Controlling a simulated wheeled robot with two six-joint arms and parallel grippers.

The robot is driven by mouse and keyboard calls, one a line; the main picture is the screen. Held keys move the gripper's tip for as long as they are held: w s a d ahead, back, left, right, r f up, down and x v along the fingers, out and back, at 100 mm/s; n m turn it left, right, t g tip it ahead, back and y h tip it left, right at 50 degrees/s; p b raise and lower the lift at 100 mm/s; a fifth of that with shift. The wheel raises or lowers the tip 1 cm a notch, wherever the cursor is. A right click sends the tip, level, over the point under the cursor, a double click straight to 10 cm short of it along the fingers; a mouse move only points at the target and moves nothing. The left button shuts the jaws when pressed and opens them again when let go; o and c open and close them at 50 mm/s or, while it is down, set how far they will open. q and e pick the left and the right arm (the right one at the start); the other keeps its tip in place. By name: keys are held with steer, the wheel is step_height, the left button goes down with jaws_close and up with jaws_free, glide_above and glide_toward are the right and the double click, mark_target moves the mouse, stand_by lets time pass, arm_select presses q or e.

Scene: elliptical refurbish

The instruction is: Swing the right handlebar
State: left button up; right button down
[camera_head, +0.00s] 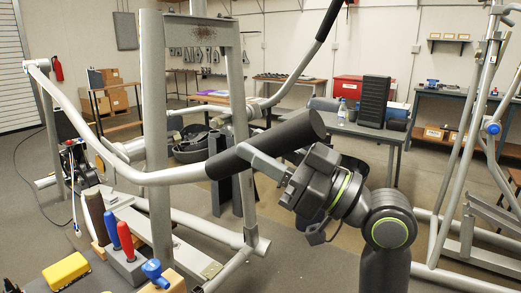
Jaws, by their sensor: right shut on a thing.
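The right handlebar (140,176) is a grey bent tube that runs from the pivot at the left to a thick black foam grip (285,137) near the middle. My right gripper (247,156) reaches in from the right, and its fingers are shut on the handlebar at the black grip. The far side of the fingers is hidden behind the grip. A second handlebar (290,80) with a black end rises behind, toward the top middle. My left gripper is not in view.
The machine's grey upright frame (155,120) stands behind the handlebar. At the lower left are tools with red and blue handles (125,238) and a yellow block (67,270). Another grey frame (460,140) stands at the right. A workbench (355,128) is behind.

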steer(key=shift+f, duration=0.2)
steer(key=c, duration=1)
jaws_free()
steer(key=shift+r, duration=0.15)
steer(key=shift+d, duration=0.15)
steer(key=shift+s+d, duration=0.1)
steer(key=shift+d, duration=0.15)
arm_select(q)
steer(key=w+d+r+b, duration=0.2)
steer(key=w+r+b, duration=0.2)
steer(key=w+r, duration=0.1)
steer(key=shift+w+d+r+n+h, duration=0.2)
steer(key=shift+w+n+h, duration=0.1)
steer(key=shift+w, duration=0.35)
arm_select(e)
steer(key=v, duration=1.6)
steer(key=shift+s+d, duration=0.2)
steer(key=shift+d, duration=0.1)
